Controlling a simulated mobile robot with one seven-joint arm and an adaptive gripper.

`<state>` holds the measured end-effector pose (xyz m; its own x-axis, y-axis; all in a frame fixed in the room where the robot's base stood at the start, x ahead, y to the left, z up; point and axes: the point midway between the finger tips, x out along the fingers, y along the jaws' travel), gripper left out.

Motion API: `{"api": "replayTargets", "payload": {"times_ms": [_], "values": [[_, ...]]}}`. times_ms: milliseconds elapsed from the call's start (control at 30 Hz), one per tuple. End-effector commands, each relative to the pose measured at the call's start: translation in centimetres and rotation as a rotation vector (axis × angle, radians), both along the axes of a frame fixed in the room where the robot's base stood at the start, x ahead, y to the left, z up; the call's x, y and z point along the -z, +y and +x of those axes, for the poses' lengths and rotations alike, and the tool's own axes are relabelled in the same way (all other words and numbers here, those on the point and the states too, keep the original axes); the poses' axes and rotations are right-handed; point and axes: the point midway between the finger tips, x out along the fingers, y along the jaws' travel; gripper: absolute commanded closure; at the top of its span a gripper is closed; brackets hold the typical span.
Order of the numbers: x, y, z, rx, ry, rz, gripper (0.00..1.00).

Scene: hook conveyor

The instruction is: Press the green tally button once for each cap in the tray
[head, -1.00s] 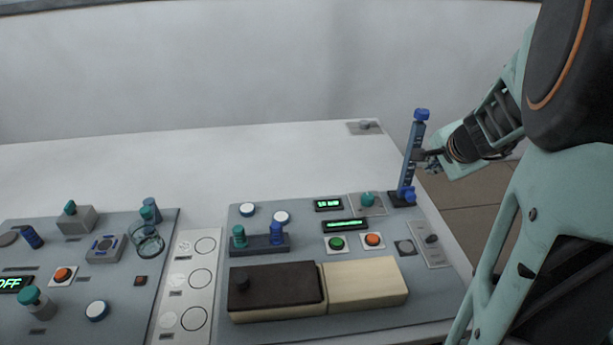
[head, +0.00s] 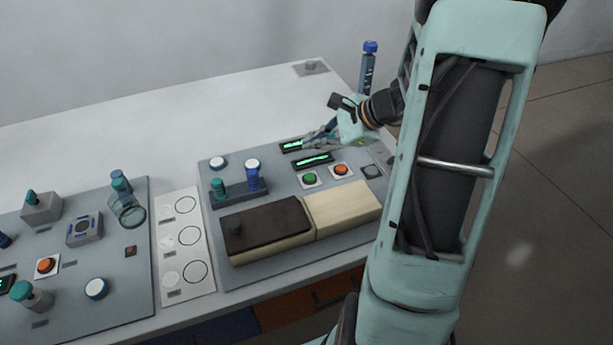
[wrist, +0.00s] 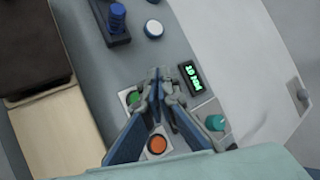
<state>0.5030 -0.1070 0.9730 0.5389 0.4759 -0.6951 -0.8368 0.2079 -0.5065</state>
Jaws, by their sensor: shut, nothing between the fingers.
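The green button (head: 309,179) sits on a white square plate on the right panel, left of an orange button (head: 341,169). The green button also shows in the wrist view (wrist: 133,98), partly covered by a finger. My gripper (head: 308,142) is shut and empty, above the panel near the lit displays. In the wrist view its fingertips (wrist: 159,75) meet beyond the green button, toward the display; I cannot tell their height. A box with a dark brown lid (head: 265,225) and a cream part (head: 342,205) lies in front. No caps inside a tray can be made out.
A lit display (head: 313,160) lies behind the green button. A holder with teal and blue pegs (head: 240,194) stands to the left, with white discs (head: 252,164) behind it. A tall blue column (head: 368,65) rises behind my gripper.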

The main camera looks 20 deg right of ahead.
Motion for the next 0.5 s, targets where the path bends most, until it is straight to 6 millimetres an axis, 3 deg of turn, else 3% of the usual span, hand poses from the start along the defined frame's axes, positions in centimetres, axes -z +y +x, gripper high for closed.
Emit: {"api": "replayTargets", "payload": {"times_ms": [267,500], "values": [[0.4,0.0,0.0,-0.001,0.0,-0.002,1.0],[2.6,0.0,0.0,-0.001,0.001,-0.003,1.0]]}}
